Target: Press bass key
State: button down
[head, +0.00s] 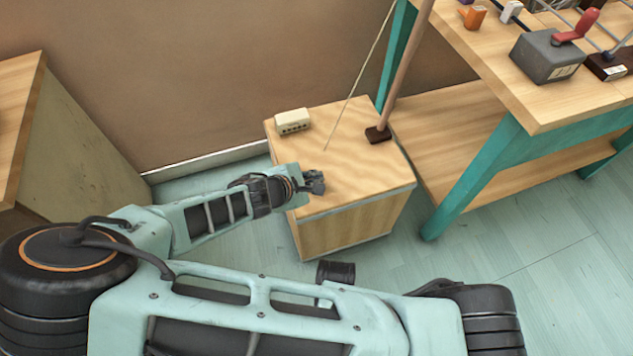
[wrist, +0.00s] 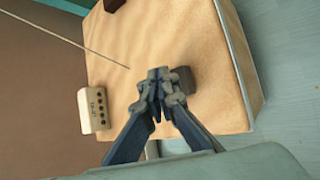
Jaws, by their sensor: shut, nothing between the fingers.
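A pale wooden box (head: 355,175) has a thin string and a pole on top. A dark brown block (wrist: 185,80) sits on the box top, right beside my fingertips in the wrist view; it may be the bass key, but no readable label confirms it. In the head view my gripper hides it or blends with it. My gripper (head: 316,182) is over the near left part of the box top. In the wrist view my gripper (wrist: 158,76) is shut and empty, its fingertips close to the dark block. I cannot tell whether they touch.
A cream block with holes (head: 292,121) stands at the box's back left. A pole (head: 403,65) rises from a brown foot (head: 378,135) at the back right. A teal-legged bench (head: 545,100) carrying a grey box (head: 548,57) stands right; a wooden cabinet (head: 75,130) stands left.

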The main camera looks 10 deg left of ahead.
jog(key=shift+f, duration=0.4)
jog(key=shift+f+b, duration=0.55)
jog(key=shift+f, duration=0.05)
dwell(0.8)
jog(key=shift+r, duration=0.15)
jog(key=shift+r+p, duration=0.85)
jog(key=shift+r, duration=0.15)
notch_tip(320, 180, up, 5)
jog(key=p, duration=0.4)
jog(key=shift+p, duration=0.3)
